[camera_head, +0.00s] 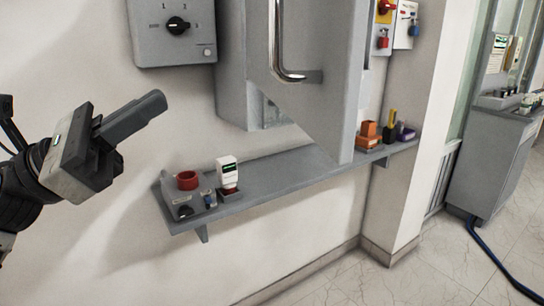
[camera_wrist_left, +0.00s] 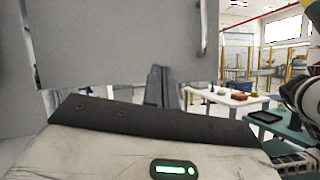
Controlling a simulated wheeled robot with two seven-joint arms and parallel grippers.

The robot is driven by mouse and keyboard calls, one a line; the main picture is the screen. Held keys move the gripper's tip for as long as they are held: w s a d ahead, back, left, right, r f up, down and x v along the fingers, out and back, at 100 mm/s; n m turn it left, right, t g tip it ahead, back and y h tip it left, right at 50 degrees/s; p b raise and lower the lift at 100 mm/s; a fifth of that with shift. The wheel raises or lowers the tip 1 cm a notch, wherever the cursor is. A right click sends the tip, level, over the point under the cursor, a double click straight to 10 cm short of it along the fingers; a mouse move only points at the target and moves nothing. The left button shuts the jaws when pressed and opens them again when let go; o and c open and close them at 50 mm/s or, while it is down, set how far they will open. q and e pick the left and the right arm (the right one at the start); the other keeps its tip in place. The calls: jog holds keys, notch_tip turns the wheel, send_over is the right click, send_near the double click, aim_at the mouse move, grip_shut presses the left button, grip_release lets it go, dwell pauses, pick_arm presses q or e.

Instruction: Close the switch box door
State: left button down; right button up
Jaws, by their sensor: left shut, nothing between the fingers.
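The switch box door (camera_head: 322,75) is a grey panel with a vertical metal bar handle (camera_head: 279,45) in the head view. It stands swung out from the grey box (camera_head: 231,85) on the wall, so the door is open. My left gripper (camera_head: 158,101) is at the left of the head view, shut and empty, pointing right, apart from the door. In the left wrist view, the shut fingers (camera_wrist_left: 157,84) appear in front of a large grey panel (camera_wrist_left: 115,40), which looks like the door. My right gripper is not in view.
A grey wall shelf (camera_head: 275,175) runs below the box, holding a device with a red knob (camera_head: 187,180), a white meter (camera_head: 228,174) and orange blocks (camera_head: 368,135). A grey box with a rotary switch (camera_head: 178,26) is at upper left. Tables (camera_wrist_left: 225,102) stand beyond.

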pick_arm(q)
jog(key=s+d+r+m+g+y+b, duration=0.1)
jog(key=s+r+m+g+y+b, duration=0.2)
jog(key=s+m, duration=0.75)
jog(key=m+y+p, duration=0.2)
jog(key=m+p, duration=0.2)
jog(key=m, duration=0.1)
send_near(319, 104)
jog(key=p+x, duration=0.4)
jog(key=x, duration=0.1)
jog(key=shift+r+p, duration=0.15)
jog(key=shift+p, duration=0.2)
jog(key=shift+w+d, duration=0.1)
jog(key=shift+d, duration=0.3)
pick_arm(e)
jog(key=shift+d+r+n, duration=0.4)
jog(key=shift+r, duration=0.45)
pick_arm(q)
jog(key=shift+d, duration=0.1)
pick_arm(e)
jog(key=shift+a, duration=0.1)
